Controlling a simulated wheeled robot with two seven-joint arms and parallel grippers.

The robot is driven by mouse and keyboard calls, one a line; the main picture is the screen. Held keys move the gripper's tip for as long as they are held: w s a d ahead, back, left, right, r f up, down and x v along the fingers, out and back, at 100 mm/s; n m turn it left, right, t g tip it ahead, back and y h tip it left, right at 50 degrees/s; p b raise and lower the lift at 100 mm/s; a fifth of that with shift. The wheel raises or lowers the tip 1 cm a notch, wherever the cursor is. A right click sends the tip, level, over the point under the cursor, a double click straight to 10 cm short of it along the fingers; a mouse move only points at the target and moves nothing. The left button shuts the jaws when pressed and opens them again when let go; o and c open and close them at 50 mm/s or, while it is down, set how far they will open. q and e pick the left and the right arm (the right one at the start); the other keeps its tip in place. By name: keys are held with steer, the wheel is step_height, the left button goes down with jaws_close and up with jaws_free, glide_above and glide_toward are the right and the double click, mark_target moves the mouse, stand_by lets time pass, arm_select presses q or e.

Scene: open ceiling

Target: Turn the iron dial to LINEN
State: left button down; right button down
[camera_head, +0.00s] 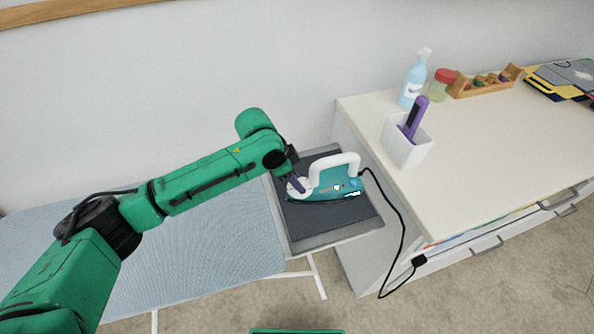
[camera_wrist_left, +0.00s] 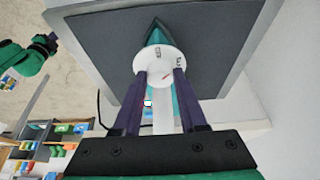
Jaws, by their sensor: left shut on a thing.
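The teal iron (camera_head: 338,188) with a white handle (camera_head: 345,160) lies on the dark pad of the ironing board's end. Its round white dial (camera_wrist_left: 158,62) shows in the left wrist view, with a short red mark and small dark symbols too small to read. My left gripper (camera_head: 297,185) is shut on the dial, one dark purple finger at each side of it in the left wrist view (camera_wrist_left: 160,78). The fingers hide part of the dial in the head view. My right gripper (camera_wrist_left: 47,42) shows small at the upper left of the wrist view, its jaws unclear.
The ironing board (camera_head: 200,250) has a blue cover and a grey-rimmed rest (camera_head: 345,233). A black cord (camera_head: 404,225) hangs from the iron beside the white cabinet (camera_head: 470,170). On the cabinet stand a white holder (camera_head: 400,150), a spray bottle (camera_head: 413,82) and a jar (camera_head: 438,90).

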arm_select(q)
steer(key=shift+w+r+m+g+p, duration=0.15)
steer(key=shift+m+p, duration=0.1)
steer(key=shift+m, duration=0.2)
steer(key=shift+s+r+m+g+p, duration=0.1)
steer(key=shift+m+g+p, duration=0.1)
steer(key=shift+m, duration=0.25)
steer(key=m, duration=0.1)
steer(key=m+g, duration=0.1)
steer(key=shift+w+d+f+m, duration=0.1)
steer(key=shift+w+f+m, duration=0.1)
steer(key=shift+m, duration=0.2)
steer(key=m+g+b, duration=0.1)
steer(key=m, duration=0.2)
steer(key=shift+w+f, duration=0.1)
steer(key=shift+m+g+b, duration=0.45)
steer(key=shift+m+b, duration=0.05)
steer(key=shift+m, duration=0.4)
arm_select(e)
steer(key=shift+f, duration=0.2)
arm_select(q)
steer(key=shift+c, duration=2.2)
jaws_free()
steer(key=b+v, duration=0.2)
steer(key=v, duration=1.2)
steer(key=shift+d+r, duration=0.25)
steer(key=shift+r, duration=0.25)
arm_select(e)
step_height(320, 180, down, 2)
steer(key=shift+f, duration=0.2)
